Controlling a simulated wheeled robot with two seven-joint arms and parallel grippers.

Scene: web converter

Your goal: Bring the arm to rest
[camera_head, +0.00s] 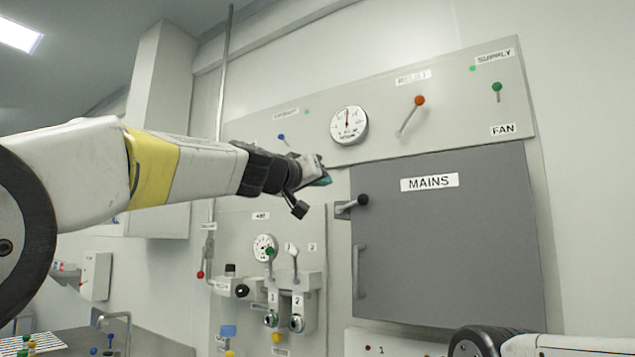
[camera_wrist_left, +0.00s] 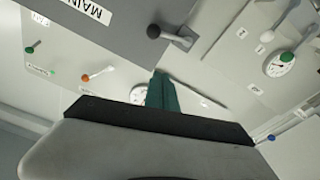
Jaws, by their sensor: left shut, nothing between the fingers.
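My left arm (camera_head: 160,165) comes in from the left, white with a yellow band, and reaches across to the middle of the head view. My left gripper (camera_head: 324,180) is shut and empty, its teal fingertips held in the air in front of the wall panel. In the left wrist view the shut teal fingers (camera_wrist_left: 163,93) stick out past the dark gripper body. They appear clear of the black-knobbed handle of the mains door. Part of my right arm (camera_head: 540,345) shows at the lower right; its gripper is out of view.
The grey MAINS door (camera_head: 450,240) with its black-knobbed handle (camera_head: 352,204) is right of the gripper. Above are a dial gauge (camera_head: 349,125), an orange-knobbed lever (camera_head: 412,112) and a green knob (camera_head: 496,88). Valves (camera_head: 285,300) sit below. A worktop (camera_head: 150,343) is at lower left.

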